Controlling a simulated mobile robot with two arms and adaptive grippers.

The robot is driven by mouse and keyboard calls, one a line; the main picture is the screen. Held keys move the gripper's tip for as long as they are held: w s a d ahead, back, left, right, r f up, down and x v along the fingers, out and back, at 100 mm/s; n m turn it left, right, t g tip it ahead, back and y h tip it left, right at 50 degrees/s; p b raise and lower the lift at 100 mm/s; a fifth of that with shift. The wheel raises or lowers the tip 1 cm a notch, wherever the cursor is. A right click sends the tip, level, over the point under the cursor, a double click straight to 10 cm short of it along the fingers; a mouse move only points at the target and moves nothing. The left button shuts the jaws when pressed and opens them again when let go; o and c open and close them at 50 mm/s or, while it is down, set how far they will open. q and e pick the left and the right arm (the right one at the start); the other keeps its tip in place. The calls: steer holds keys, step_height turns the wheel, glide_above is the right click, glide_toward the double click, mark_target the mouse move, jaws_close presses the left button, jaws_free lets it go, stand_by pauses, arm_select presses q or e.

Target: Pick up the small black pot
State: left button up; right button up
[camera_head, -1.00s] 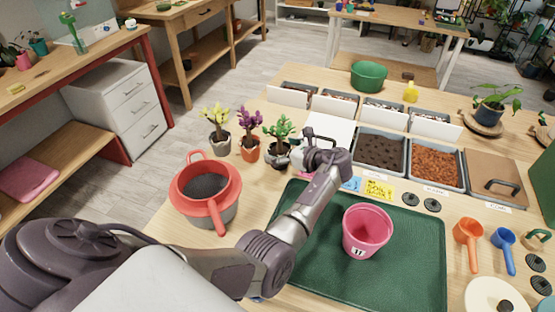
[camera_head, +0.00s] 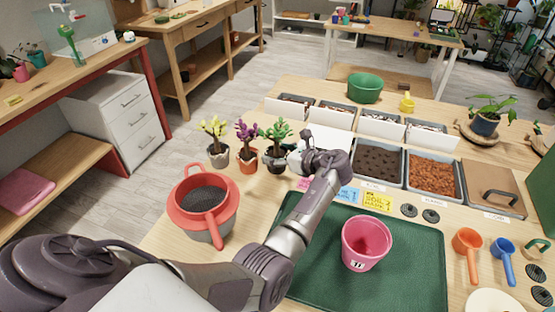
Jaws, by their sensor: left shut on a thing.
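The small black pot (camera_head: 278,158) holds a green-leaved plant (camera_head: 276,131). It is to the right of two other potted plants. My left gripper (camera_head: 298,157) reaches over from the right, shut on the pot's right side; its fingertips are partly hidden by the wrist and the pale part beside the pot. The pot looks upright and perhaps slightly raised; its base is hard to see. My right gripper is not in view.
A pink pot (camera_head: 364,250) stands on the green mat (camera_head: 415,265). Soil trays (camera_head: 433,178) fill the right.

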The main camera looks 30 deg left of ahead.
arm_select(q)
steer(key=shift+w+a+r, duration=0.1)
steer(key=shift+w+r, duration=0.05)
steer(key=shift+r, duration=0.4)
steer(key=w+a+r+b, duration=0.4)
steer(key=w+a+r, duration=0.2)
steer(key=w+a, duration=0.15)
steer(key=s+d+f+p, duration=0.1)
steer(key=s+d+p, duration=0.1)
steer(key=p, duration=0.1)
steer(key=s+d+f+p, duration=0.2)
steer(key=p, duration=0.2)
steer(key=s+d+f+p, duration=0.2)
steer(key=d+p, duration=0.1)
steer(key=shift+s+f+p, duration=0.2)
steer(key=shift+s+p, duration=0.15)
steer(key=shift+s, duration=0.05)
steer(key=shift+s+d+f, duration=0.2)
steer(key=shift+f, duration=0.05)
